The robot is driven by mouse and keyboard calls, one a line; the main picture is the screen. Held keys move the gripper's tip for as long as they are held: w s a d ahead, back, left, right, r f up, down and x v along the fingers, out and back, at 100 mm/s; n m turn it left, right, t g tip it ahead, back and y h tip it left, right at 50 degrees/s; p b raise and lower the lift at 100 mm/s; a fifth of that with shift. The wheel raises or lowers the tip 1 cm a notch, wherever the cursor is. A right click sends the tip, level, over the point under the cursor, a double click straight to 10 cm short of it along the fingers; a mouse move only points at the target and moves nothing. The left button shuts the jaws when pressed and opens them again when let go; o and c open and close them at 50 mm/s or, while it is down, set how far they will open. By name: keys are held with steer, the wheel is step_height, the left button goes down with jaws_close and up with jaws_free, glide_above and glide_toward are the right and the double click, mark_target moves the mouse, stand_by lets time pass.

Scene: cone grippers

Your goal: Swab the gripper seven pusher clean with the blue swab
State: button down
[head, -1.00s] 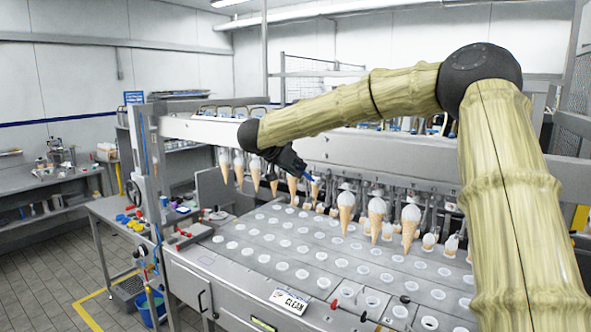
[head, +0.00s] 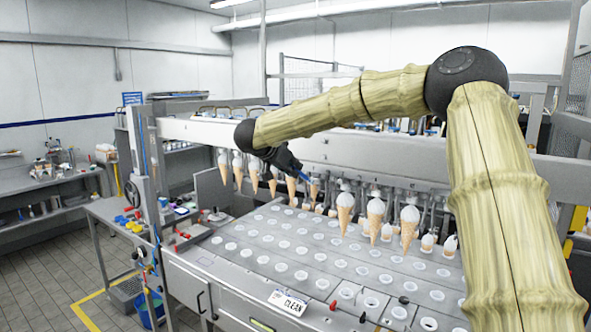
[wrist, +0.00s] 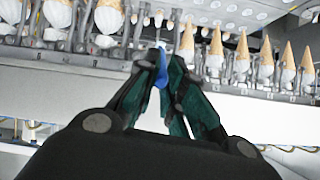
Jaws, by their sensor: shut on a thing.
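My gripper (head: 298,170) is shut on the blue swab (head: 305,178), in front of the row of cone grippers under the machine's long beam. In the wrist view my gripper (wrist: 162,62) pinches the blue swab (wrist: 160,78) between its dark green fingers. The swab's pale tip (wrist: 160,45) points at the row, close to a gap between hanging cones. I cannot tell whether it touches a pusher. A cone (head: 314,188) hangs just right of the swab. The cone grippers carry small labels too small to read here, so I cannot tell which is seven.
Several cones hang on both sides of my gripper, including a right-hand cone (head: 376,215). Below lies a grey plate with rows of white-rimmed holes (head: 300,275). A CLEAN sign (head: 288,302) sits at its front edge. A side table (head: 130,222) holds small coloured items.

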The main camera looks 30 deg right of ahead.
steer(key=shift+d, duration=0.15)
steer(key=shift+s+d, duration=0.25)
steer(key=shift+s, duration=0.45)
stand_by(2.6)
steer(key=shift+a, duration=0.1)
steer(key=shift+s+a+r, duration=0.1)
steer(key=shift+s+a, duration=0.25)
steer(key=shift+a, duration=0.55)
steer(key=shift+s+a+f, duration=0.1)
steer(key=shift+s+a, duration=0.3)
steer(key=shift+a, duration=0.55)
steer(key=shift+s+a+r, duration=0.1)
steer(key=shift+s+a, duration=0.25)
steer(key=shift+a, duration=0.55)
